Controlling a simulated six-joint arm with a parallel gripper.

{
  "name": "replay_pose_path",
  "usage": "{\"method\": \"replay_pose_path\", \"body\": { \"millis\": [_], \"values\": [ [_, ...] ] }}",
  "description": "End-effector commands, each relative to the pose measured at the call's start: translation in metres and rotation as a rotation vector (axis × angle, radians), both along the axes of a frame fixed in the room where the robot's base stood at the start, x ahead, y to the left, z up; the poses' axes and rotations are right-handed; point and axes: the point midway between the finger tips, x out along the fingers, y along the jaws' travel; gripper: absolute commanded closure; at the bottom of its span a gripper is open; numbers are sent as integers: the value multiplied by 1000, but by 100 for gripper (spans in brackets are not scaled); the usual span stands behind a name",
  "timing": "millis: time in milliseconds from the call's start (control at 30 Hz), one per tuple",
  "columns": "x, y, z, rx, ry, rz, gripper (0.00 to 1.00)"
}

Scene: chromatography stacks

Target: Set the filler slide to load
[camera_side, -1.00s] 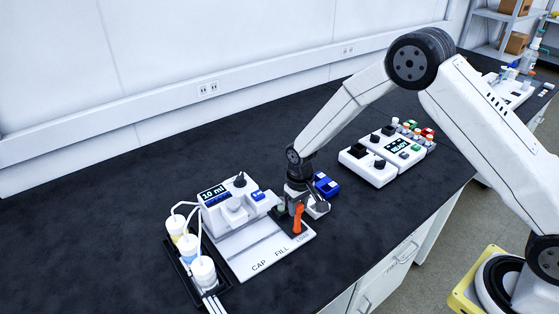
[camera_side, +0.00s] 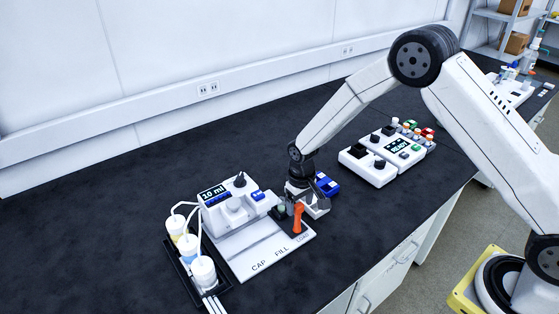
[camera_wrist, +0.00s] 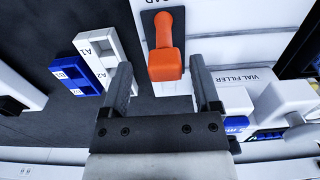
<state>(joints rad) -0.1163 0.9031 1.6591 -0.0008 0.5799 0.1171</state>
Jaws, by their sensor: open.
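The vial filler (camera_side: 232,205) is a white unit with a display reading 10 ml. In front of it lies a white track plate (camera_side: 245,262) marked CAP, FILL and LOAD. The slide, a dark carriage with an upright orange handle (camera_side: 298,218), stands at the LOAD end. The handle also shows in the wrist view (camera_wrist: 165,60), on its dark base. In the wrist view my open jaws (camera_wrist: 161,68) lie to either side of the handle's near end, with gaps; I cannot tell the depth.
A blue rack (camera_side: 326,185) stands just behind my gripper; a white rack marked A1, A2 (camera_wrist: 103,55) shows beside the left jaw. Capped bottles in a dark tray (camera_side: 187,262) stand left of the plate. A white control box (camera_side: 378,163) sits further right. The counter's back left is clear.

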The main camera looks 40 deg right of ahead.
Motion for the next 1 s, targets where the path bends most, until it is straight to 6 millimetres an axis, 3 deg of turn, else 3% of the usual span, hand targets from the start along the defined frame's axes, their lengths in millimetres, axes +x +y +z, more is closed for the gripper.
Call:
{"method": "replay_pose_path", "body": {
  "millis": [600,1000],
  "values": [
    [0,-1,65,0,-2,0,21],
    [0,-1,72,-1,0,0,21]
  ]
}}
